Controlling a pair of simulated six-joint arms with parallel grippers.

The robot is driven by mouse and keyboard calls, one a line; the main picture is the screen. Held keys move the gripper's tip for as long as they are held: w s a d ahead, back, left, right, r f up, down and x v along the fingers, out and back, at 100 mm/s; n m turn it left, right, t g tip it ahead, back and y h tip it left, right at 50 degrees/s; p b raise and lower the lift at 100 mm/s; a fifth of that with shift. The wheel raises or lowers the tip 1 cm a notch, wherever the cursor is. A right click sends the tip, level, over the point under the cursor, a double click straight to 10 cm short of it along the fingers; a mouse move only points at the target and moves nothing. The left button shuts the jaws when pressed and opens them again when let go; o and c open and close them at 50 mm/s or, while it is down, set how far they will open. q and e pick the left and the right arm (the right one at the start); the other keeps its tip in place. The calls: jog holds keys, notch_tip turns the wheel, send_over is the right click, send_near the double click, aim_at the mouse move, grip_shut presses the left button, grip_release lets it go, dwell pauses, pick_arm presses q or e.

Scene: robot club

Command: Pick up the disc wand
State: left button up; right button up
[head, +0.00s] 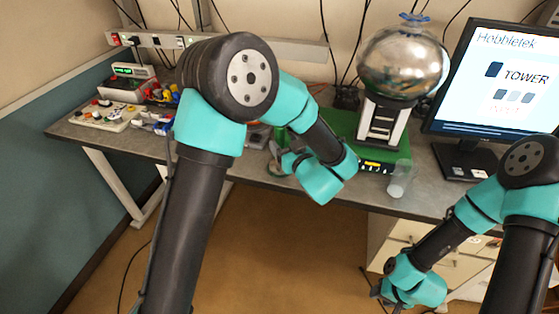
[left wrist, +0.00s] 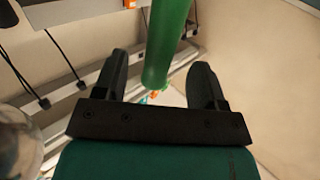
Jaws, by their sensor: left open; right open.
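A green rod (left wrist: 168,40), which I take to be the disc wand, runs between the two fingers of my left gripper (left wrist: 160,65) in the left wrist view. Gaps show on both sides of the rod, and the fingers are open. In the head view, my left gripper (head: 277,157) is over the table's front part, left of the green base, with a green upright piece (head: 280,136) just behind it. The wand's lower end is largely hidden by my arm. My right gripper (head: 378,291) is open and empty, low in front of the table.
A silver sphere (head: 404,62) on a column stands on a green base (head: 343,122), close right of my left gripper. A clear cup (head: 400,180) stands near the table (head: 234,168) edge. A monitor (head: 500,80) is at right; electronics (head: 105,115) crowd the left end.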

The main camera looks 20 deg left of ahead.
aim_at(276, 134)
pick_arm(q)
jog(key=shift+w+a, duration=0.1)
jog(key=shift+x, duration=2.6)
grip_shut()
